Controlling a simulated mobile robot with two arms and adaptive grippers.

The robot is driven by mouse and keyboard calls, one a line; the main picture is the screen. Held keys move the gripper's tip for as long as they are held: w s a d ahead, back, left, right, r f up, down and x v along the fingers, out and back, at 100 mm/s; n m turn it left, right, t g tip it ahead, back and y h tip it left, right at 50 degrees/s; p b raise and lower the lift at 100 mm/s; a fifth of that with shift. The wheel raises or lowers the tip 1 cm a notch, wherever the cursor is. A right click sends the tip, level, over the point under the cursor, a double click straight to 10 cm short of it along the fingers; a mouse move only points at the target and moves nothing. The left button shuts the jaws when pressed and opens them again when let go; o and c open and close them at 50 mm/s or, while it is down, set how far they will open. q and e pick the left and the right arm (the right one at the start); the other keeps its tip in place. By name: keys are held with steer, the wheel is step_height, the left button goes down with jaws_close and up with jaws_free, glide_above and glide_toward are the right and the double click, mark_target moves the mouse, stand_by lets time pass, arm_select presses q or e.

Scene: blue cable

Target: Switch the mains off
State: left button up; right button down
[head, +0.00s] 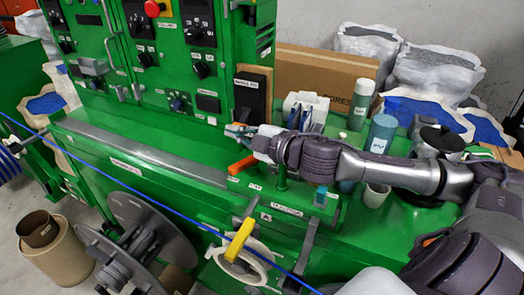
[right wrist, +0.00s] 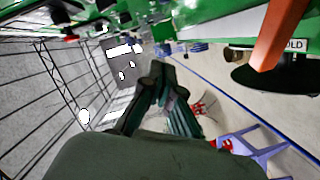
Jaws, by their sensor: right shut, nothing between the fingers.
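A black switch box (head: 249,98) with a white label that seems to read "MAINS" is on a wooden board at the right end of the green cabinet. Its lever position is too small to tell. My right gripper (head: 235,131) is just below and left of this box in the head view, with its arm reaching in from the right. Whether it touches the cabinet cannot be told. In the right wrist view its dark fingers (right wrist: 163,75) are together and empty. My left gripper is in neither view.
An orange lever (head: 243,164) stands just below the right gripper. A blue cable (head: 190,217) runs diagonally across the front. A red button (head: 153,8) is on the cabinet's upper panel. Cups, a blue-green canister (head: 381,134) and a cardboard box (head: 310,72) stand to the right.

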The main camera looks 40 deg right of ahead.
arm_select(q)
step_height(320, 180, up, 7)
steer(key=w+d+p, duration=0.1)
steer(key=p, duration=0.6)
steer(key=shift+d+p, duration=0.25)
steer(key=shift+p, duration=0.15)
arm_select(e)
steer(key=d+f+v, duration=0.1)
steer(key=v, duration=0.7)
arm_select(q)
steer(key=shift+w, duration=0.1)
arm_select(e)
steer(key=shift+w+f, duration=0.1)
steer(key=shift+f, duration=0.1)
